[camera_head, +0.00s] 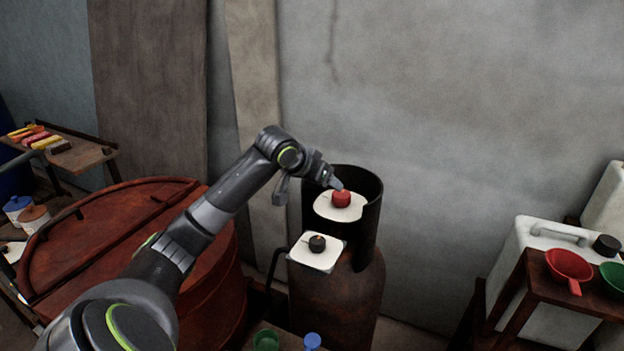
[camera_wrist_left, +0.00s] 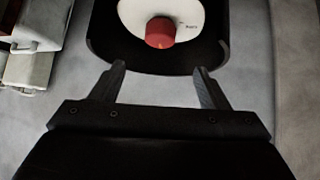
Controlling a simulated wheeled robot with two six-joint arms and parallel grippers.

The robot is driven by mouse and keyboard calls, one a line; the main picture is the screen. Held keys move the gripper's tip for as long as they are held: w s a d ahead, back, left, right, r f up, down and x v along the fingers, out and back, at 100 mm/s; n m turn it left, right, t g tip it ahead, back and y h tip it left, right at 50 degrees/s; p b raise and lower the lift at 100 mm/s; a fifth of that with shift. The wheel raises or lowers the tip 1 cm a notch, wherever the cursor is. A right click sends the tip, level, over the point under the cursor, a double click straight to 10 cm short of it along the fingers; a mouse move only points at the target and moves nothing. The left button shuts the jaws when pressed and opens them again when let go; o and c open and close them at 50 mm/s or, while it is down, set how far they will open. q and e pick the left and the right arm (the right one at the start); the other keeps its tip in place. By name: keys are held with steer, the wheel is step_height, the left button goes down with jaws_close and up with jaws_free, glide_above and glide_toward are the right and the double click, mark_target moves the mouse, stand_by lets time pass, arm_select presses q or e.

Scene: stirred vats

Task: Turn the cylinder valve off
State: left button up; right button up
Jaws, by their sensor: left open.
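The rusty gas cylinder (camera_head: 335,305) stands against the wall with a dark collar (camera_head: 372,208) around its top. A red knob (camera_head: 341,199) sits on a white plate (camera_head: 325,210) inside the collar. A dark knob (camera_head: 317,243) sits on a second white plate (camera_head: 318,262) lower on the front. My left gripper (camera_head: 333,181) is at the collar, close to the red knob. In the left wrist view its open fingers (camera_wrist_left: 161,68) point toward the red knob (camera_wrist_left: 160,33), which lies beyond the fingertips. The label beside that knob is too small to read. My right gripper is out of view.
A red-brown vat (camera_head: 100,225) stands on the left under my arm. White jugs (camera_head: 530,245) and a wooden stand (camera_head: 550,297) with red (camera_head: 569,266) and green funnels are on the right. A bench (camera_head: 80,158) with coloured bars is at the far left.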

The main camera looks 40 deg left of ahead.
arm_select(q)
steer(key=shift+b+v, duration=0.45)
steer(key=shift+v, duration=1.9)
